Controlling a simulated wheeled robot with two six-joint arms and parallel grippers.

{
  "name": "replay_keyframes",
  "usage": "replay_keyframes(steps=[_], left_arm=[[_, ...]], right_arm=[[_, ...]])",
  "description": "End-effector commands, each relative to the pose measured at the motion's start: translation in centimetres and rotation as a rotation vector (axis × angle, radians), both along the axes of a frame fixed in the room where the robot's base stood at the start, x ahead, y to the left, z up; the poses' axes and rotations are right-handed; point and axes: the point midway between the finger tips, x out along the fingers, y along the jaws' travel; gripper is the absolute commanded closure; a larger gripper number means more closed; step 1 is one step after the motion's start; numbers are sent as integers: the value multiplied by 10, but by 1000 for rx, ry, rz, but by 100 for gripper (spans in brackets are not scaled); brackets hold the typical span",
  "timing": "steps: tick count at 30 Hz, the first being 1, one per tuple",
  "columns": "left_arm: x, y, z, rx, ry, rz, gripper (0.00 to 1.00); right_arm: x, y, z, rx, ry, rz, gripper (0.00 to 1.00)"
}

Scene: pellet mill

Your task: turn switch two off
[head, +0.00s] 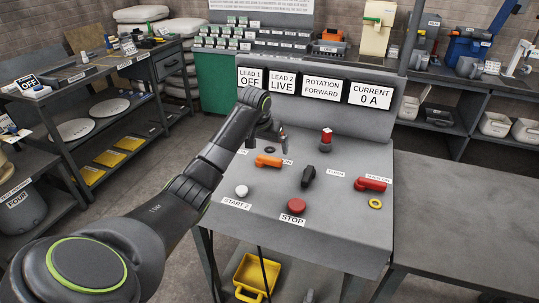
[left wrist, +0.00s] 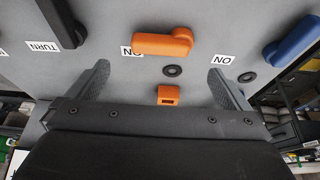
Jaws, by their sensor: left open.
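The orange switch handle (head: 268,161) lies crosswise on the grey sloped control panel (head: 345,225). In the left wrist view the orange handle (left wrist: 162,44) points left at an ON label (left wrist: 126,50). No number for switch two is readable beside it. The sign LEAD 2 LIVE (head: 283,83) is above the panel. My left gripper (head: 266,137) is over the panel's upper left, just beyond the orange handle. In the left wrist view its fingers (left wrist: 159,72) are apart, with nothing held and the handle ahead of them. My right gripper is not in view.
A blue handle (left wrist: 293,40) and an orange block (left wrist: 168,95) show in the left wrist view. A black handle (head: 308,177), a red handle (head: 370,184), a white button (head: 241,191) and the red STOP button (head: 297,206) are nearby. The right bench (head: 460,190) is bare.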

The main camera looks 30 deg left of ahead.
Motion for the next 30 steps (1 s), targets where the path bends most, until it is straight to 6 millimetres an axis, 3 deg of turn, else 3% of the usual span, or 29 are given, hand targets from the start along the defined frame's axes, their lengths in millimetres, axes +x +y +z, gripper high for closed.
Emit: replay_keyframes(steps=[6, 12, 27, 30], left_arm=[[15, 3, -37, -2, 3, 1, 0], [24, 6, -59, 0, 0, 1, 0], [28, 7, -70, 1, -2, -1, 0], [28, 7, -70, 1, -2, -1, 12]], right_arm=[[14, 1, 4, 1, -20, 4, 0], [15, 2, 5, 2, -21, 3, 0], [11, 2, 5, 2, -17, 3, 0], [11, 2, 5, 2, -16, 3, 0]])
